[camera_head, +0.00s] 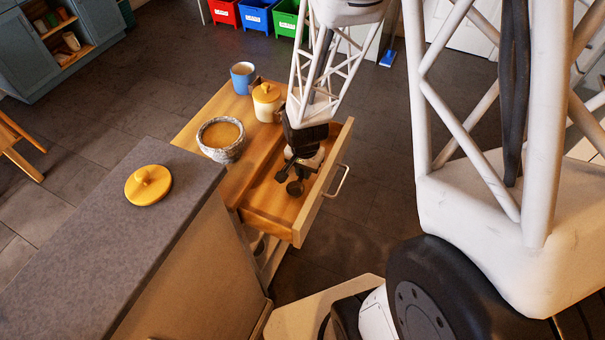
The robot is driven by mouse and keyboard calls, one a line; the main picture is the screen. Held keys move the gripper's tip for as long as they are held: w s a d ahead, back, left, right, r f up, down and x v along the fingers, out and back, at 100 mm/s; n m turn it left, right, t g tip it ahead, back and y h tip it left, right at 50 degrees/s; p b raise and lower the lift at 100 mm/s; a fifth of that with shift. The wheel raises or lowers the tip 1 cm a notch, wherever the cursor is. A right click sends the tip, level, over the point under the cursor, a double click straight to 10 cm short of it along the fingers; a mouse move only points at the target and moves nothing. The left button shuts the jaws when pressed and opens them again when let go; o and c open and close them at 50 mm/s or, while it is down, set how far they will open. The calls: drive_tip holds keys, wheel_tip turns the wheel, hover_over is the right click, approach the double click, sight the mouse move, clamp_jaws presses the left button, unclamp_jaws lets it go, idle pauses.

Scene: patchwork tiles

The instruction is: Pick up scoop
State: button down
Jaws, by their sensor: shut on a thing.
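My gripper (290,176) is dark and reaches down into an open wooden drawer (265,212) in the middle of the view. It is shut on a small dark thing, which looks like the scoop (295,188), low over the drawer floor. The scoop and the fingers are both dark and small here, so their outlines merge. Part of the scoop is hidden by the gripper. I cannot tell whether it touches the drawer floor.
The drawer front with its handle (342,181) stands close at the right. On the wooden top are a grey bowl (221,152), a yellow-lidded jar (266,112) and a blue mug (242,86). A yellow lid (148,185) lies on the grey counter (95,235).

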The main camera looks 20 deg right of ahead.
wheel_tip(320, 180, up, 10)
idle(0.7)
drive_tip(key=shift+f, duration=0.1)
idle(0.4)
